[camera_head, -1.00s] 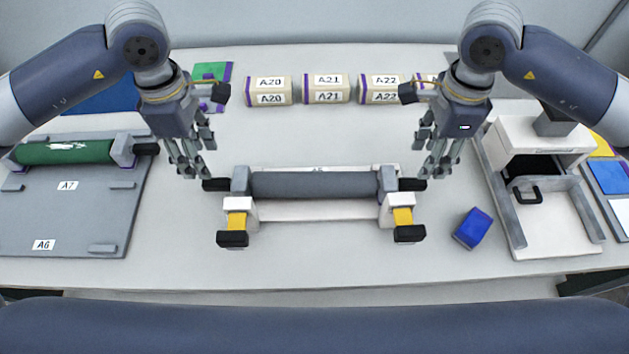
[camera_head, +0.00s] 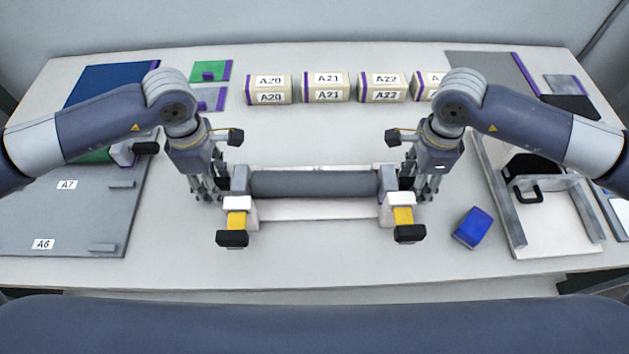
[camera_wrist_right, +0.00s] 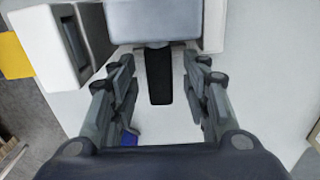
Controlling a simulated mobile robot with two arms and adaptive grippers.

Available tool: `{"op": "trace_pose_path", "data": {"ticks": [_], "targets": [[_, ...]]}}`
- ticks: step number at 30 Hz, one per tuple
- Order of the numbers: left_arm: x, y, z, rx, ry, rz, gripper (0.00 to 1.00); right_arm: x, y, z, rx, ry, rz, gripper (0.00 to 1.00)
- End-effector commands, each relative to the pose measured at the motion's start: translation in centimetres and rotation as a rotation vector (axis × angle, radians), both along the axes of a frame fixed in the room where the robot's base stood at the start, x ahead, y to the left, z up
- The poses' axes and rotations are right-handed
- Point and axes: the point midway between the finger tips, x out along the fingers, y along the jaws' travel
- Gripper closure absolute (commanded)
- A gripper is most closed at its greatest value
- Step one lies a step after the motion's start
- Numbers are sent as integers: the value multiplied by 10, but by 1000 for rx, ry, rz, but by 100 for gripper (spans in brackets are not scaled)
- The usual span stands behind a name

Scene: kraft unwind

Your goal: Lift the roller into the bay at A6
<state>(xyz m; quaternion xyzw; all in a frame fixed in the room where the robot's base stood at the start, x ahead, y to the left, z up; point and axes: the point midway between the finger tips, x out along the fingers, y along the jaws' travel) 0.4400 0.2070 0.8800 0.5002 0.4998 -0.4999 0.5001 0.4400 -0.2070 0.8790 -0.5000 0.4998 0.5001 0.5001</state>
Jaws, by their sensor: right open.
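The dark grey roller (camera_head: 315,184) lies level across a white stand (camera_head: 310,209) in the middle of the table, with a grey block and a black end grip at each end. My left gripper (camera_head: 208,190) is at its left end; its fingers hide the grip and their opening is unclear. My right gripper (camera_head: 425,190) is at the right end. In the right wrist view, its open fingers (camera_wrist_right: 158,68) stand on either side of the black end grip (camera_wrist_right: 160,78), with gaps. The bay labelled A6 (camera_head: 44,244) is at the front of the grey board (camera_head: 60,215) at left.
A green roller (camera_head: 95,156), mostly hidden by my left arm, lies behind label A7 (camera_head: 67,184). A blue block (camera_head: 473,228) stands right of the stand. Boxes A20 (camera_head: 269,89), A21 (camera_head: 325,87) and A22 (camera_head: 382,87) line the back. Bare table lies before the stand.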

Motion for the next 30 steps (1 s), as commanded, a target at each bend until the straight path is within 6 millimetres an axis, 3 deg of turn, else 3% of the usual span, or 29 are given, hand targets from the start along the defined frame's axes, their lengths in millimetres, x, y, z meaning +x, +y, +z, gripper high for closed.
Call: {"op": "trace_pose_path", "data": {"ticks": [2, 7, 23, 30], "targets": [[0, 0, 0, 0, 0, 0, 61, 0, 0, 0, 0, 0, 0, 61], [0, 0, 0, 0, 0, 0, 100, 0, 0, 0, 0, 0, 0, 100], [1, -1, 4, -1, -4, 0, 100, 1, 1, 3, 2, -3, 0, 100], [2, 0, 16, -2, -6, 0, 100, 1, 1, 15, 2, -4, 0, 100]]}}
